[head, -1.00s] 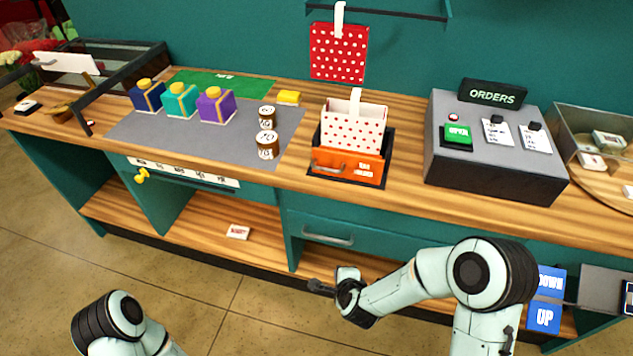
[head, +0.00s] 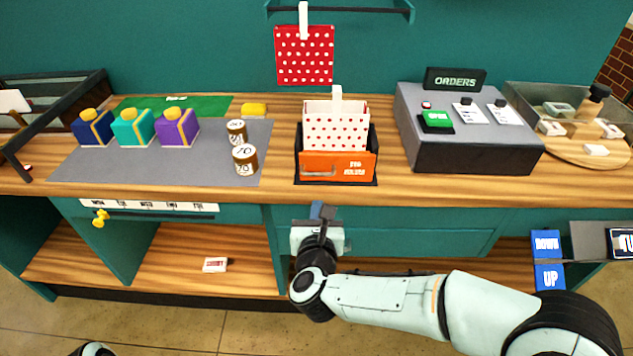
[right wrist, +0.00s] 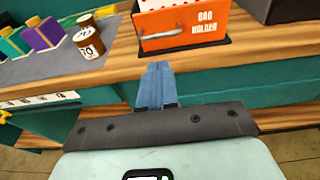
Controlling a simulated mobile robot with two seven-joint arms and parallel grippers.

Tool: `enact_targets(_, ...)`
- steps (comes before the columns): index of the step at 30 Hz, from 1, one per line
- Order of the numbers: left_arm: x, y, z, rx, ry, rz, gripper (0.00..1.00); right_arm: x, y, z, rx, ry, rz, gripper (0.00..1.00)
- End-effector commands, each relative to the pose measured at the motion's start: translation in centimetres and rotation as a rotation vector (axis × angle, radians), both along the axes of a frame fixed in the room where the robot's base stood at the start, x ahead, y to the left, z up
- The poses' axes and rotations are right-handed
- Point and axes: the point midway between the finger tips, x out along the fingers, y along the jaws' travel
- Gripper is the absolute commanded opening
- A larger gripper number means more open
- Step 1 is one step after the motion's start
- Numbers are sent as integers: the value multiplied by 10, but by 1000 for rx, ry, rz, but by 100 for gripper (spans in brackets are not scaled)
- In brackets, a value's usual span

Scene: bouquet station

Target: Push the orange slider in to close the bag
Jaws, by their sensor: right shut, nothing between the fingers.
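The orange slider (head: 350,168), labelled as the bag holder, sits at the front of a black tray (head: 374,138) on the wooden counter. A cream bag with red dots (head: 335,130) stands upright behind the slider's front, its top looking open. The slider also shows in the right wrist view (right wrist: 185,28), with a grey handle (right wrist: 176,36) on its front. My right gripper (head: 322,211) is shut and empty, in front of the counter edge and below the slider, apart from it. Its fingers (right wrist: 154,84) point toward the counter. My left gripper is not in view.
Two labelled cans (head: 245,160) stand left of the holder on a grey mat (head: 205,167). A grey orders console (head: 470,145) stands to the right. A red dotted bag (head: 305,55) hangs above. A drawer front (head: 420,240) lies below the counter edge. Bare counter lies in front of the holder.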

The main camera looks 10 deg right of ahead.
Motion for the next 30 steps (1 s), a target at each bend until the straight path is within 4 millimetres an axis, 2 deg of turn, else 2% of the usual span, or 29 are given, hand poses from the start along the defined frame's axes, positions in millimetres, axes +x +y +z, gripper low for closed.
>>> enact_targets(9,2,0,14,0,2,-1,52,65,-18,-14,-1,3,-1,0)
enact_targets(15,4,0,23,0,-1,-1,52,97,-26,-22,-3,4,0,0)
enact_targets(21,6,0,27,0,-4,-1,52,113,-30,-25,-2,2,2,0)
enact_targets(30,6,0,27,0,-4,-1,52,115,-31,-27,-3,2,2,0)
